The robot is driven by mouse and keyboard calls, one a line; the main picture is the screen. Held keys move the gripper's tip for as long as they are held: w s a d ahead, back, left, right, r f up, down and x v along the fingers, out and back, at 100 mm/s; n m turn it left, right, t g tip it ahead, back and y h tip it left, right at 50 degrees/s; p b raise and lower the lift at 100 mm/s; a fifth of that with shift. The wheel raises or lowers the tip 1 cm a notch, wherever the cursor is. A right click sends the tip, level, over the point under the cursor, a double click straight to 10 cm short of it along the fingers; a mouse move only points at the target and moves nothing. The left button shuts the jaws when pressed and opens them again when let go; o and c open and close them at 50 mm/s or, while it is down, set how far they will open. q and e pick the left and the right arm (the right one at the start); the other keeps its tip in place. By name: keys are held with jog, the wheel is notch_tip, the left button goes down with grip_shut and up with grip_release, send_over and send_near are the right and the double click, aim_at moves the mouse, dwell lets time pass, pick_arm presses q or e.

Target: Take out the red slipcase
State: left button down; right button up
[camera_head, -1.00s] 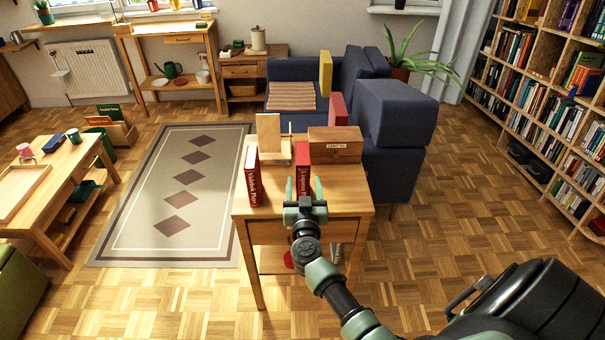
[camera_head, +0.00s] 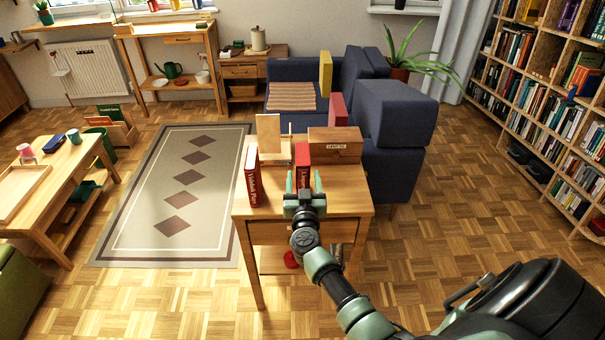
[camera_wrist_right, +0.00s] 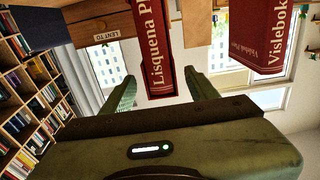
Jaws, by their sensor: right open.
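Two red slipcases with white spine lettering stand upright on the small wooden table (camera_head: 345,195). The one marked Lisquena (camera_head: 303,156) is directly ahead of my right gripper (camera_head: 304,177); the one marked Vislebok (camera_head: 252,178) stands to the left. My right gripper is open, with a finger to each side of the Lisquena spine as seen from the head. In the right wrist view the Lisquena slipcase (camera_wrist_right: 154,45) shows between the fingertips, and the Vislebok one (camera_wrist_right: 262,38) to their right. I cannot tell whether the fingers reach alongside it. My left gripper is not in view.
A pale wooden upright (camera_head: 268,135) stands between and behind the slipcases. A labelled wooden box (camera_head: 335,146) is close on the right. A blue sofa (camera_head: 395,165) with a red block-like object (camera_head: 338,110) lies behind. The table top between the slipcases is clear.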

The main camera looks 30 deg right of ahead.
aim_at(303, 173)
jog(key=shift+x, duration=1.6)
jog(key=shift+c, duration=0.3)
grip_shut()
jog(key=shift+r, duration=0.1)
jog(key=shift+d+r, duration=0.1)
